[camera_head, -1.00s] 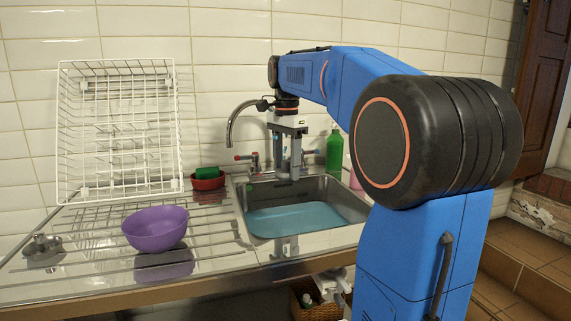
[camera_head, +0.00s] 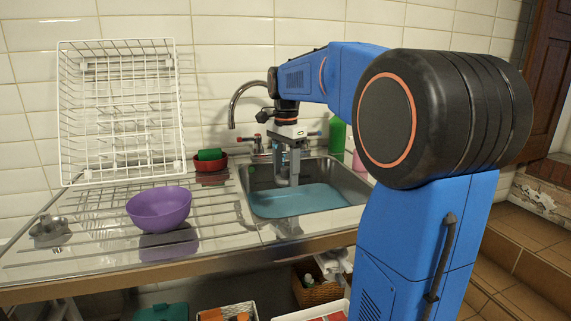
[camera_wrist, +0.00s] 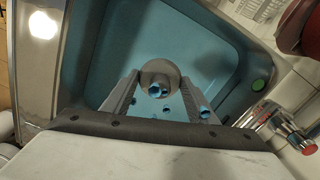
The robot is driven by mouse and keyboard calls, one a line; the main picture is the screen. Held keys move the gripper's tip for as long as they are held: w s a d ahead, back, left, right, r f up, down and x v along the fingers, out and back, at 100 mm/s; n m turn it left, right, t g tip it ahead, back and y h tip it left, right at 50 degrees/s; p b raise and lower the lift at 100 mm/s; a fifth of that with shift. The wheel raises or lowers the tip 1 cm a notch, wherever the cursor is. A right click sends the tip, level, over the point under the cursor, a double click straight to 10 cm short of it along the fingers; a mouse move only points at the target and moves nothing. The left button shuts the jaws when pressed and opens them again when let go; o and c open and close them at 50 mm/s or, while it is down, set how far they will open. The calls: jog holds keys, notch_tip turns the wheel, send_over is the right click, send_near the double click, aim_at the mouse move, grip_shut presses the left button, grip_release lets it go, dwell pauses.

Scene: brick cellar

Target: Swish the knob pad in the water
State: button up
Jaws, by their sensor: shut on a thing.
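The grey, round knob pad (camera_wrist: 158,72) is between my gripper's fingertips in the wrist view, with the blue water behind it. My gripper (camera_head: 288,178) is shut on it and points down over the sink in the head view. The pad is too small to make out clearly there, and I cannot tell if it touches the water. The blue water (camera_head: 300,203) fills the lower part of the steel sink (camera_head: 248,188). The water also shows in the wrist view (camera_wrist: 185,30), around the fingers.
The tap (camera_head: 233,108) and its valves (camera_wrist: 288,130) stand behind the sink. A green bottle (camera_head: 337,136) stands behind the sink at right. A purple bowl (camera_head: 160,208), a red bowl (camera_head: 210,165) with a green sponge (camera_head: 210,154) and a white rack (camera_head: 122,110) are at left.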

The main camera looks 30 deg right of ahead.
jog(key=shift+f, duration=6.85)
jog(key=shift+s+d, duration=0.35)
jog(key=shift+d, duration=0.8)
jog(key=shift+s+d, duration=0.3)
jog(key=shift+d, duration=0.8)
jog(key=shift+s+d, duration=0.35)
jog(key=shift+d, duration=0.8)
jog(key=shift+w+a, duration=0.3)
jog(key=shift+a, duration=0.85)
jog(key=shift+w+a, duration=0.35)
jog(key=shift+a, duration=0.75)
jog(key=shift+w+a, duration=0.3)
jog(key=shift+a, duration=0.85)
jog(key=shift+s+d, duration=0.3)
jog(key=shift+d, duration=0.8)
jog(key=shift+s+d, duration=0.35)
jog(key=shift+d, duration=0.8)
jog(key=shift+s+d, duration=0.3)
jog(key=shift+d, duration=0.8)
jog(key=shift+w+a, duration=0.3)
jog(key=shift+a, duration=0.8)
jog(key=shift+w+a, duration=0.35)
jog(key=shift+a, duration=0.8)
jog(key=shift+w+a, duration=0.3)
jog(key=shift+a, duration=0.8)
